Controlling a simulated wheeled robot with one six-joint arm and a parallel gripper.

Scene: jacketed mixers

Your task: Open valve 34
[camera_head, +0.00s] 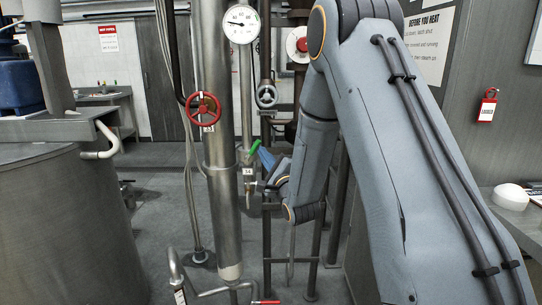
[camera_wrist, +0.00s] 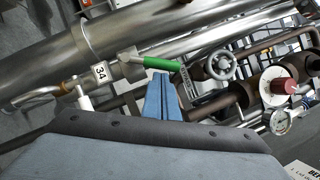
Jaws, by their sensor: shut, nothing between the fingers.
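Valve 34 carries a white tag reading 34 (camera_head: 247,171), which also shows in the wrist view (camera_wrist: 101,72). Its green lever (camera_head: 254,147) slants up and to the right from the valve in the head view. In the wrist view the green lever (camera_wrist: 162,64) lies just past my fingertips, pointing right along the pipe. My gripper (camera_head: 264,156) is beside the lever, to its right. Its blue fingers (camera_wrist: 161,78) are together with nothing between them. I cannot tell whether the fingertips touch the lever.
A red handwheel (camera_head: 203,108) sits left of the thick vertical pipe (camera_head: 222,200). A grey handwheel (camera_head: 266,96) is above the valve, and a gauge (camera_head: 241,23) is higher up. A large jacketed vessel (camera_head: 65,225) stands at left. Pipes crowd the valve.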

